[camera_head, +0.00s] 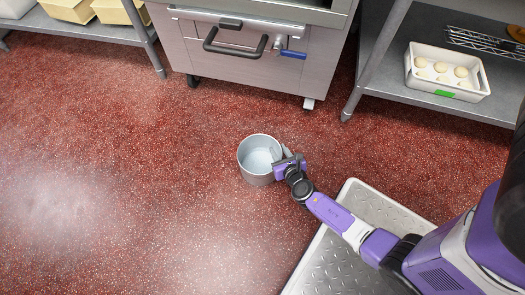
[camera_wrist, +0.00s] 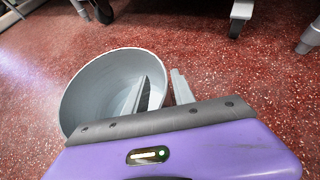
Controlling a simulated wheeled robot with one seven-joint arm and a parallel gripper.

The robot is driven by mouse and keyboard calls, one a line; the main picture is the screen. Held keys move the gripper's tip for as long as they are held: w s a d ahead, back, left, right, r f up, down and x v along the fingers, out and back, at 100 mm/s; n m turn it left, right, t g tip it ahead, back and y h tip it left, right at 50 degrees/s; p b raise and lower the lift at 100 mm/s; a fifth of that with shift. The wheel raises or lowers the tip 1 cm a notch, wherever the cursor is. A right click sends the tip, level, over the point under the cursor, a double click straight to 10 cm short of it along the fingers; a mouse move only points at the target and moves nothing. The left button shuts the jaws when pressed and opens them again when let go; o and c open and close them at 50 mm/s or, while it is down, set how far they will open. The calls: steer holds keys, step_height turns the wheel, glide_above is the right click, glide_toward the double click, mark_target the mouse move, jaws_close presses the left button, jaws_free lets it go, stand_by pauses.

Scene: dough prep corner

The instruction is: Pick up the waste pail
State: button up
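The waste pail (camera_head: 248,170) is a round grey open pail standing upright on the red speckled floor, near the middle of the head view. Its inside looks empty. In the wrist view the pail (camera_wrist: 85,90) fills the left middle. My gripper (camera_head: 281,154) is at the pail's right rim. In the wrist view my gripper (camera_wrist: 164,80) has one finger inside the pail and the other outside, with the pail's wall between them. The fingers stand apart, with a visible gap around the thin wall. The lower part of the fingers is hidden by the purple gripper body.
A steel oven cabinet (camera_head: 245,62) on casters stands behind the pail. A shelf (camera_head: 395,85) at the right holds a white tray (camera_head: 479,91) of dough balls. A rack with yellow boxes (camera_head: 110,10) is at top left. The floor (camera_head: 120,180) to the left is clear.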

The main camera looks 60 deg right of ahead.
jaws_close()
steer(key=shift+s, duration=0.1)
stand_by(1.3)
